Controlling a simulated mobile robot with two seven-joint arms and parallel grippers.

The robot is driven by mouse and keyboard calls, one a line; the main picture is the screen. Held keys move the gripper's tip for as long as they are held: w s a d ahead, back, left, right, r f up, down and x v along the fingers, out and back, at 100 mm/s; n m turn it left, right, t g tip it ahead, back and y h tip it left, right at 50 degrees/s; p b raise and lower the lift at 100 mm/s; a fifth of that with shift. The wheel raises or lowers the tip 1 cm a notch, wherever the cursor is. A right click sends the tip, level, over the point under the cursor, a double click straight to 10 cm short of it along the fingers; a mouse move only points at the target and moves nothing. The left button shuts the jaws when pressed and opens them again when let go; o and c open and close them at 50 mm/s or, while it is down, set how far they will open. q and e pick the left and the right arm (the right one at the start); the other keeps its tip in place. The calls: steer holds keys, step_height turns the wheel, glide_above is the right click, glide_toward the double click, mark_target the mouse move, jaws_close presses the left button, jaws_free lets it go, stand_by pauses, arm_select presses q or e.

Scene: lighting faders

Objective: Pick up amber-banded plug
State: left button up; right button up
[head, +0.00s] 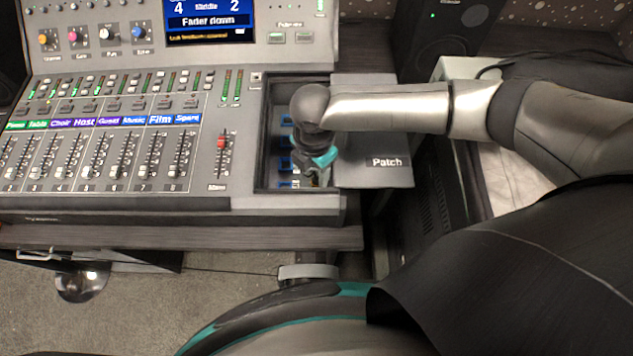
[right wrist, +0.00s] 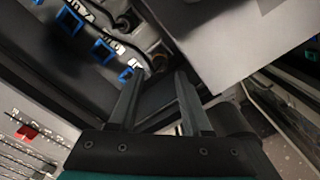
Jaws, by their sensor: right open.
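The patch recess (head: 262,150) of the mixing console is open, and my right gripper (head: 316,180) points down into its right part. The right wrist view shows the same gripper (right wrist: 161,78) with its two fingers apart and nothing clearly held between them. Just beyond the fingertips is a dark round plug (right wrist: 157,60) with a faint brownish-amber tint; its band is too small and dim to be certain. In the head view my arm and gripper hide that spot. My left gripper is not in view.
Several blue sockets (right wrist: 103,49) line the recess, with a dark cable end (right wrist: 122,22) near them. The lid marked Patch (head: 375,176) lies at the recess's right. Faders (head: 120,150) fill the console to the left. A screen (head: 208,18) reads "Fader down".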

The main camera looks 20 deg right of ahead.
mark_target(317, 179)
steer(key=shift+w+d+f+b, duration=0.1)
steer(key=shift+f+b, duration=0.1)
steer(key=shift+f, duration=0.7)
steer(key=shift+w+d+f+b, duration=0.1)
steer(key=shift+d+f+b, duration=0.1)
steer(key=shift+f, duration=0.75)
steer(key=shift+d+f+b, duration=0.1)
steer(key=shift+f+b, duration=0.1)
steer(key=shift+f, duration=0.7)
jaws_close()
